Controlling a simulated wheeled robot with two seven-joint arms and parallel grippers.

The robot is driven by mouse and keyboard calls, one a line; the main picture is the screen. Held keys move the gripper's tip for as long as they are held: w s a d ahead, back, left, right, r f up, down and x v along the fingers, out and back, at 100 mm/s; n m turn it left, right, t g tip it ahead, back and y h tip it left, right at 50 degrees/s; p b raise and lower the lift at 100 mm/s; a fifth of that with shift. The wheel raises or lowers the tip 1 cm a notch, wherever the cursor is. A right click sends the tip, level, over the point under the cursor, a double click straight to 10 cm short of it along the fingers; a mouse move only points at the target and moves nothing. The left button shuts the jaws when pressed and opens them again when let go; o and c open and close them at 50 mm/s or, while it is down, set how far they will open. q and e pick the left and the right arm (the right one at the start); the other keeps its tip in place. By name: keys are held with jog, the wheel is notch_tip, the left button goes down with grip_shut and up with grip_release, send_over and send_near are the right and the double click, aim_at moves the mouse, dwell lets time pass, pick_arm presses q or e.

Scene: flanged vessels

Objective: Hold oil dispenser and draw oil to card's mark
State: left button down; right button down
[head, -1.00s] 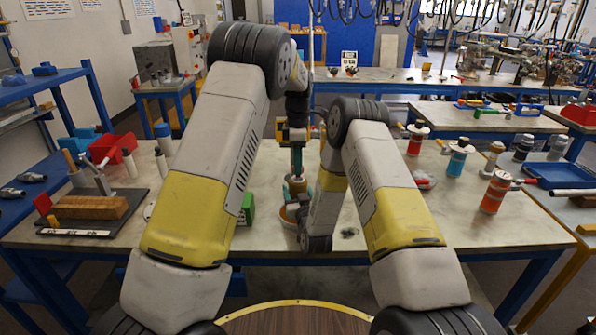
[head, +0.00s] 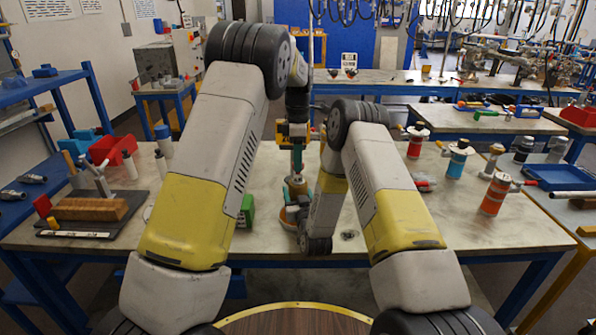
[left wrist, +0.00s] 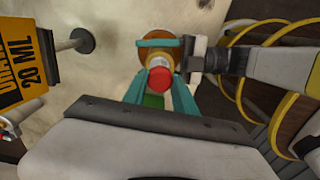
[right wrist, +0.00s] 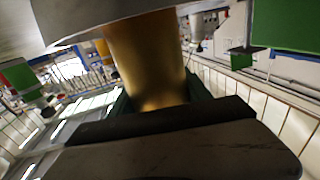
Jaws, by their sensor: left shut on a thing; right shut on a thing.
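My right gripper (left wrist: 196,62) comes in from the side, shut on the dispenser. A golden cylinder (right wrist: 147,62) fills the right wrist view. An orange card (left wrist: 22,75) reading "20 ML" stands beside it. The oil level cannot be seen.
A green block (head: 247,212) stands just left of the dispenser, partly behind my left arm. A board with a wooden block (head: 90,208) lies at the left. The bench front is mostly clear.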

pick_arm(q)
jog(key=c, duration=1)
grip_release()
jog(key=shift+r, duration=3)
jog(key=shift+r, duration=0.1)
notch_tip(320, 180, up, 12)
pick_arm(e)
jog(key=shift+c, duration=2)
grip_release()
